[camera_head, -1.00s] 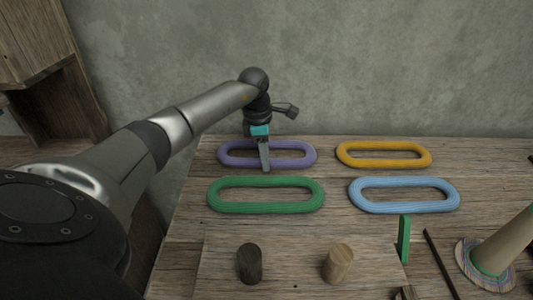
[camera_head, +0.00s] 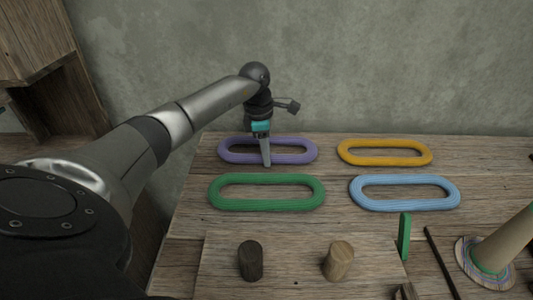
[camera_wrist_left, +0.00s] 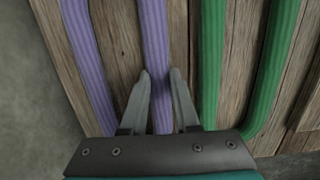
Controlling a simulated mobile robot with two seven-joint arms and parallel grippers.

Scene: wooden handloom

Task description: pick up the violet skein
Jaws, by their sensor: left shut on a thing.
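The violet skein (camera_head: 235,151) is a long oval ring lying at the back left of the wooden table. My left gripper (camera_head: 267,160) points down at the near side of this ring. In the left wrist view, the two fingers of my left gripper (camera_wrist_left: 161,100) stand on either side of one strand of the violet skein (camera_wrist_left: 154,45) and are shut on it. The skein's other long side runs apart at the left of that view. The skein looks to be still flat at table height. My right gripper is not in view.
A green skein (camera_head: 266,206) lies just in front of the violet one. A yellow skein (camera_head: 384,160) and a blue skein (camera_head: 404,206) lie to the right. Dark (camera_head: 250,261) and light (camera_head: 339,261) wooden pegs stand nearer. A grey wall is behind.

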